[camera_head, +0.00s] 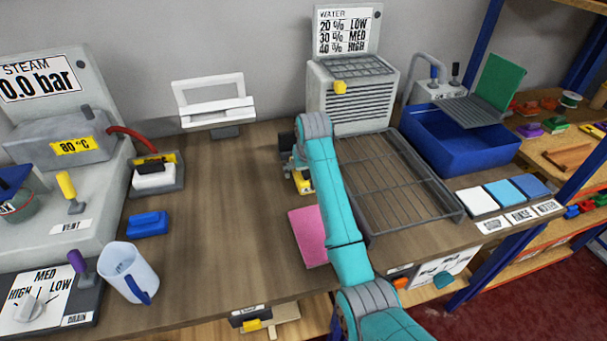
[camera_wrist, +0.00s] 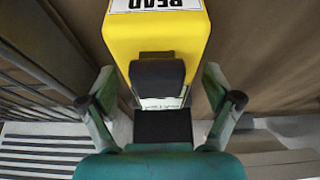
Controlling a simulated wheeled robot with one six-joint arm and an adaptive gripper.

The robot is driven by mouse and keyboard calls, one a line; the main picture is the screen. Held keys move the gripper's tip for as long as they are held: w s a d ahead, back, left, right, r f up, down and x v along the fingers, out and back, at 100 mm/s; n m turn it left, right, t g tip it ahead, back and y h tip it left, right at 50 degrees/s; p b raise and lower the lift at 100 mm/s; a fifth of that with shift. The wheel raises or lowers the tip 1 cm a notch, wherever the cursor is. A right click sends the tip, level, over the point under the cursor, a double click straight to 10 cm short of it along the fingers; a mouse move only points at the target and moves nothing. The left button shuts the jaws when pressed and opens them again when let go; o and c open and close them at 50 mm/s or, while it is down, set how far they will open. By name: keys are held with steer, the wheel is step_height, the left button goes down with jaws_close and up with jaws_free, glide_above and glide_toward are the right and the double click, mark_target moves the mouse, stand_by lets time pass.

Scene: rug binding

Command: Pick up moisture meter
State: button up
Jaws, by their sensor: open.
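The moisture meter (camera_wrist: 157,38) is a yellow block with a black part on its front and a white label reading "READ", upside down in the wrist view. In the head view, a yellow piece of it (camera_head: 303,184) shows beside my arm on the wooden bench; the rest is hidden by the arm. My gripper (camera_wrist: 160,95) is open, with one finger on each side of the meter's lower black part. A gap seems to remain on each side. In the head view my gripper (camera_head: 292,160) is mostly hidden behind my arm.
A wire rack (camera_head: 395,180) stands close on the right, with a grey slatted heater (camera_head: 360,100) behind. A pink pad (camera_head: 308,236) lies in front. A white mug (camera_head: 128,272) and blue brush (camera_head: 148,224) stand left. The bench's middle left (camera_head: 225,200) is clear.

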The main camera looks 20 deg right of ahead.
steer(key=c, duration=1.4)
